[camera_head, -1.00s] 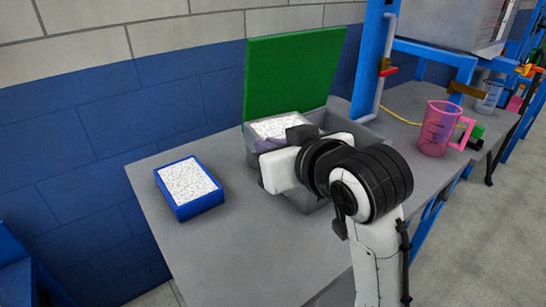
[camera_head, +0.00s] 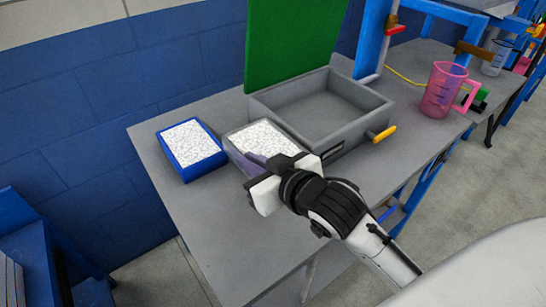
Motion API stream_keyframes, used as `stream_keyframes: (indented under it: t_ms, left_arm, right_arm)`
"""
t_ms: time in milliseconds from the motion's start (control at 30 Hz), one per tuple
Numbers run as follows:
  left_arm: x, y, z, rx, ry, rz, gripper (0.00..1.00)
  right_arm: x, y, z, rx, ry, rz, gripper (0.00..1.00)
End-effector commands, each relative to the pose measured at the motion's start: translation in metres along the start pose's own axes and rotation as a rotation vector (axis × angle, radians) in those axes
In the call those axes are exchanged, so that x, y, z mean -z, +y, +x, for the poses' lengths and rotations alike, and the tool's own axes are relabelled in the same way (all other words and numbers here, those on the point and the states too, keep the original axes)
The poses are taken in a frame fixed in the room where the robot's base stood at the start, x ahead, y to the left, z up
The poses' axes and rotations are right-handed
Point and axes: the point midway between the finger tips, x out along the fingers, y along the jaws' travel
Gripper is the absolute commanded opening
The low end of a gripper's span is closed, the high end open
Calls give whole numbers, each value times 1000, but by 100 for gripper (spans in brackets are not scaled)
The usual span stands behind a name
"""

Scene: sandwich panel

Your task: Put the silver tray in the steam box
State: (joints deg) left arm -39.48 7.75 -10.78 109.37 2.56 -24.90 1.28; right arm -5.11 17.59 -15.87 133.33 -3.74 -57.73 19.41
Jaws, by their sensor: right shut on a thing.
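The silver tray (camera_head: 262,138), filled with white speckled material, is held at its near edge by my right gripper (camera_head: 258,168), which is shut on it. The tray is beside the left front of the steam box (camera_head: 375,100), a grey open box with a yellow handle and a raised green lid (camera_head: 293,45). The inside of the box shows empty. Whether the tray touches the table is hard to tell. The fingertips are partly hidden by the gripper body. My left gripper is not in view.
A blue tray (camera_head: 180,165) with white speckled material lies on the grey table (camera_head: 205,220), left of the silver tray. A pink jug (camera_head: 445,90) stands right of the box. Blue posts rise behind. The table's front left is clear.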

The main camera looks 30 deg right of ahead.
Motion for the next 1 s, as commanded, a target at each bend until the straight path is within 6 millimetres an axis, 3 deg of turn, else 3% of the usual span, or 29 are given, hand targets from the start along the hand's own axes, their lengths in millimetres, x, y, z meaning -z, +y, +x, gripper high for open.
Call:
stream_keyframes:
  t_ms: [100, 500, 900, 1000]
  left_arm:
    - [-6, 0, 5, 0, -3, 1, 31]
    - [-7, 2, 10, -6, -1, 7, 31]
    - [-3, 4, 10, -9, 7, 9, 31]
    - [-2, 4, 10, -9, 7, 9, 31]
  right_arm:
    - [-21, 0, 9, -1, 0, 0, 0]
    - [-62, 0, 26, -2, 2, 0, 0]
    - [-66, 0, 28, -1, 4, 0, 0]
    - [-67, 0, 28, -1, 1, 1, 21]
